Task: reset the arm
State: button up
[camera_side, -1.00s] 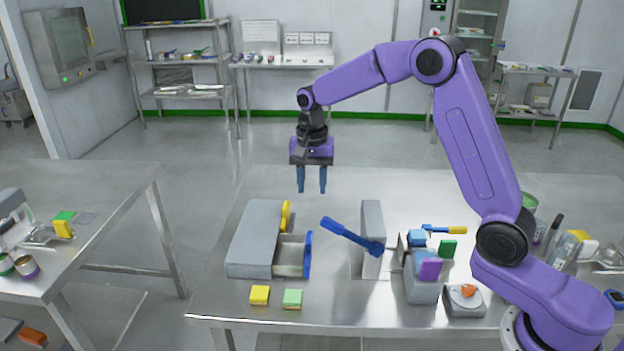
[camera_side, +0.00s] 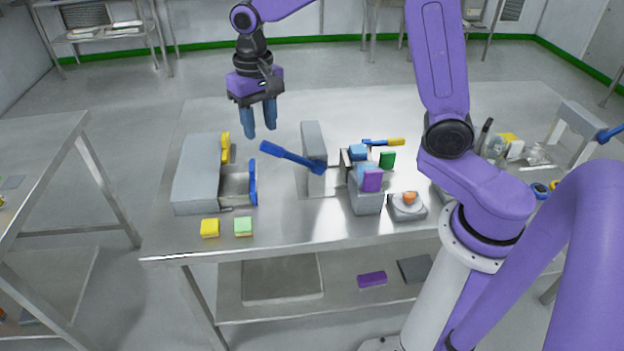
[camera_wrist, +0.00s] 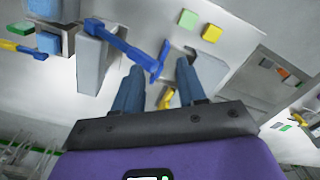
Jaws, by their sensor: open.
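My gripper (camera_side: 259,122) is open and empty, with its two blue fingers pointing down. It hangs above the steel table (camera_side: 230,262), near a grey box with an open drawer (camera_side: 199,168). The drawer has a blue handle and a yellow handle stands at the box's back. In the wrist view the gripper's fingers (camera_wrist: 158,80) are apart with nothing between them. A blue lever (camera_side: 290,157) on a grey upright block (camera_side: 315,150) is to the right of the gripper, and the lever also shows in the wrist view (camera_wrist: 122,43).
A yellow block (camera_side: 209,228) and a green block (camera_side: 243,226) lie near the table's front edge. A grey holder (camera_side: 365,203) with coloured blocks and a round device with an orange knob (camera_side: 408,205) stand right of the lever.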

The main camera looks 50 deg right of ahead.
jog(key=s+d+n, duration=0.2)
jog(key=s+n, duration=0.5)
jog(key=s, duration=0.7)
jog(key=s+d+f+n, duration=0.1)
jog(key=s+d+n, duration=0.1)
jog(key=s+n, duration=0.6)
jog(key=s, duration=0.6)
jog(key=shift+d+f, duration=0.15)
jog(key=shift+d, duration=0.15)
